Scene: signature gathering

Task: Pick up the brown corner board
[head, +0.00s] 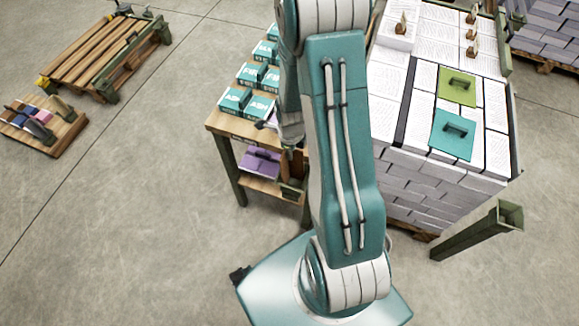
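No piece that I can clearly call a brown corner board shows. A long olive-green angled piece (475,233) with an open, flared end lies at the lower right, beside the stacked pallet. Several small brown upright pieces, one of them at the left (402,25), stand on top of the stack; their shape is too small to tell. My gripper (268,122) is partly hidden behind my arm, near the front edge of the wooden table. Its fingers are too small to tell open from shut.
The wooden table (222,127) holds several teal boxes (234,99), with a purple case (260,161) on its lower shelf. The tall stack of white bundles (425,185) bears green (457,80) and teal (450,148) plates. Low pallets (105,60) lie left.

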